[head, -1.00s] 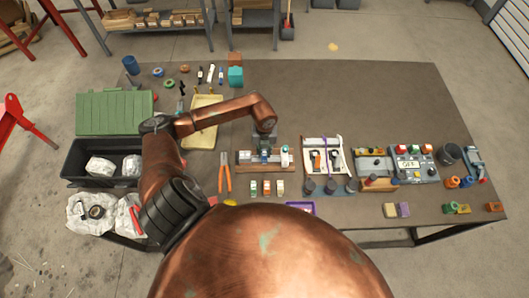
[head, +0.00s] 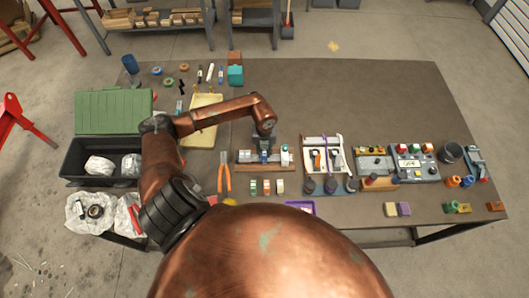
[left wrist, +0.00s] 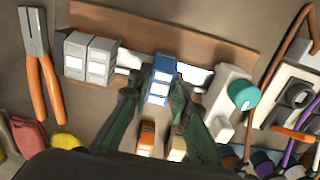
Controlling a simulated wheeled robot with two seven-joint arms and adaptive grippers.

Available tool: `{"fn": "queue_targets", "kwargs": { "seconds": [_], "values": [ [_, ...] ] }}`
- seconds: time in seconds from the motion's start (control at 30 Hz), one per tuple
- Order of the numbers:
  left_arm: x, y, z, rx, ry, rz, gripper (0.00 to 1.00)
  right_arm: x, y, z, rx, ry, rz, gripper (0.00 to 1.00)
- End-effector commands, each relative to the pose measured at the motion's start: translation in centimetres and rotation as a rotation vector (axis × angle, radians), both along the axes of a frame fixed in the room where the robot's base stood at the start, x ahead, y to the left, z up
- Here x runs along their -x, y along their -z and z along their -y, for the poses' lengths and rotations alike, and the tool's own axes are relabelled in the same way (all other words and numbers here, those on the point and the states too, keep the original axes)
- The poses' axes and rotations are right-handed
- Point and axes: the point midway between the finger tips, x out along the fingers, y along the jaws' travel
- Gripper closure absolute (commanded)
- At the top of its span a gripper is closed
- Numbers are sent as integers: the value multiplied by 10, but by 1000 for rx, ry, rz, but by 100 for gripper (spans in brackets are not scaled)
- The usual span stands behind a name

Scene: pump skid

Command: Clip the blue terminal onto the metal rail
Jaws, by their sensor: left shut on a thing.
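The blue terminal (left wrist: 160,80) is between the fingertips of my left gripper (left wrist: 160,92), which is shut on it. The metal rail (left wrist: 194,75) runs along a brown wooden board (left wrist: 170,30), and bare silver rail shows on either side of the terminal. The terminal is over the rail between grey terminals (left wrist: 90,58) and a white block (left wrist: 228,92). Whether it is seated on the rail or just above it, I cannot tell. In the head view my left gripper (head: 264,143) points down over the board (head: 245,167). My right gripper is not in view.
Orange-handled pliers (head: 224,175) lie left of the board. Loose terminals (head: 267,187) stand in front of it. A white tray with tools (head: 337,157) is close on the right. A yellow tray (head: 205,103) lies behind left. The back right of the table is clear.

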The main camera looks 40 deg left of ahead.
Motion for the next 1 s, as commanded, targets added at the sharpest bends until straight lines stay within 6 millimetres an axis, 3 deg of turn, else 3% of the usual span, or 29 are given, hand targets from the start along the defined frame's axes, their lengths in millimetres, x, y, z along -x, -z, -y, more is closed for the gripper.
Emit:
{"fn": "queue_targets", "kwargs": {
  "seconds": [1.0],
  "values": [
    [0, 12, 0, 0, 0, 0, 100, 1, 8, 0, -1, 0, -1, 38]
  ]
}}
